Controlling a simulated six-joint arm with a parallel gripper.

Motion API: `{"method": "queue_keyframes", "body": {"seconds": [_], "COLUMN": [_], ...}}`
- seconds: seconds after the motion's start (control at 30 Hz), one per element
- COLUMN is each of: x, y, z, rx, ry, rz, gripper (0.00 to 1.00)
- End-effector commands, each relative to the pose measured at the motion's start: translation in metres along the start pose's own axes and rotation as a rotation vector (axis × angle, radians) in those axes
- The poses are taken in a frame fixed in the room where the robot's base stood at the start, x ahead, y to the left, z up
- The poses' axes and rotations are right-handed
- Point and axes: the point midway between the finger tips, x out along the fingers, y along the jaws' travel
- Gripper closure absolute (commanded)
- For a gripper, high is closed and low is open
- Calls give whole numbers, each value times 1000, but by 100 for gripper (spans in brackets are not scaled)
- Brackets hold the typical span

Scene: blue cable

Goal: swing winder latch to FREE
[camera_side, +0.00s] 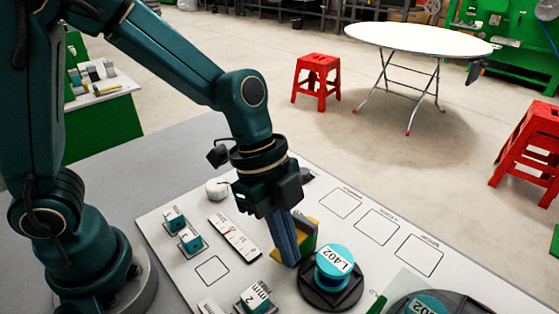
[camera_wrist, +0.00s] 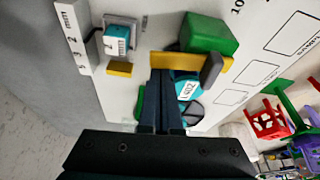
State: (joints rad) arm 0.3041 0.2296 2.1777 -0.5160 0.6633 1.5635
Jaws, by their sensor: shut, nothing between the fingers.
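A yellow bar (camera_wrist: 225,66) with a dark grey knob (camera_wrist: 211,69) lies against a green block (camera_wrist: 207,34) in the wrist view; it looks like the winder latch. In the side view the yellow and green part (camera_side: 307,236) stands just behind and right of my fingers. My gripper (camera_side: 290,262) points down, shut and empty. In the wrist view my fingertips (camera_wrist: 167,73) overlap the bar's left end; I cannot tell if they touch it. The teal spool marked L402 (camera_side: 334,262) sits on a dark round base (camera_side: 331,295) right of my fingers. No FREE marking is readable.
The white panel (camera_side: 160,222) carries teal blocks in holders (camera_side: 190,240), a scale strip (camera_side: 234,239), a "2 mm" block (camera_side: 255,296) and a white round knob (camera_side: 217,188). Another dark disc (camera_side: 440,300) is at front right. Outlined squares (camera_side: 377,227) at the back right are clear.

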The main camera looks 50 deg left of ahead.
Motion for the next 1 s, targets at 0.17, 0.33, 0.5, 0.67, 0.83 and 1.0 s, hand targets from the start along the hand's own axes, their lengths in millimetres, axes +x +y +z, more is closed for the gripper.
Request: {"method": "queue_keyframes", "body": {"seconds": [0.17,0.33,0.5,0.67,0.83,1.0], "x": [0,-1,-1,-1,2,9], "y": [0,1,1,1,1,4], "z": [2,2,2,2,-5,-25], "rx": [-1,-1,-1,-1,3,5], "ry": [0,0,0,0,0,0], "rz": [0,0,-1,-1,-1,1], "gripper": [100,100,100,100,100,100]}}
